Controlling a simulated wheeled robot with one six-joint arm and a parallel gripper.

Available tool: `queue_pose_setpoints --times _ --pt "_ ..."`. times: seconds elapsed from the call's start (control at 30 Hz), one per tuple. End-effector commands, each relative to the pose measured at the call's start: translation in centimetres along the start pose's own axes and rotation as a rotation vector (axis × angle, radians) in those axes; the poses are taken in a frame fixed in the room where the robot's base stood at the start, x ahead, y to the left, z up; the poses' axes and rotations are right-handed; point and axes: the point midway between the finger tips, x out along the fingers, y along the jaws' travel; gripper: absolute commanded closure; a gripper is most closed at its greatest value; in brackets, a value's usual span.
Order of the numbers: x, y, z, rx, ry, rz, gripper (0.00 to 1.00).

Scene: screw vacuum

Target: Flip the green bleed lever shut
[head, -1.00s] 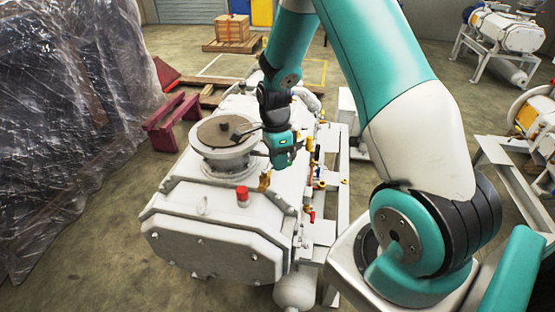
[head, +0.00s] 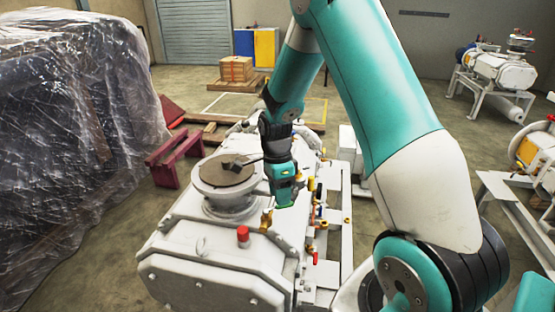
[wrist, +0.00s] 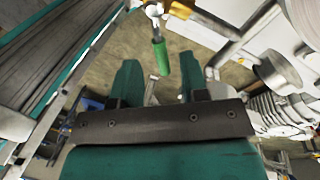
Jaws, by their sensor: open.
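The green bleed lever (wrist: 161,60) shows in the wrist view as a green sleeve hanging from a pale metal fitting (wrist: 154,12). It appears beyond and between the two fingertips of my gripper (wrist: 158,75), closer to the right one. The fingers are apart, with nothing held between them. In the head view my gripper (head: 283,203) is pointed down beside the round flange of the white screw vacuum pump (head: 210,262). I cannot make out the lever clearly in the head view.
A red cap (head: 243,236) and a brass fitting (head: 266,220) stand on the pump top near my gripper. Several small valves line its right side, one with a red handle (head: 315,258). A maroon stand (head: 175,160) is at left.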

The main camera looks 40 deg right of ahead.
Motion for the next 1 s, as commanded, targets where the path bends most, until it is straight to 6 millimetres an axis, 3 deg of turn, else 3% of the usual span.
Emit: queue_pose_setpoints --times 0.3,0.5,0.7,1.0 --pt "-8.1 -0.1 -0.1 0.001 -0.001 -0.009 0.59" --pt "-12.4 0.0 -0.1 0.002 0.0 -0.006 0.59" --pt "-14.6 0.0 -0.1 0.002 0.0 -0.002 0.59" --pt "-15.1 0.1 -0.1 0.002 0.0 -0.001 0.59"
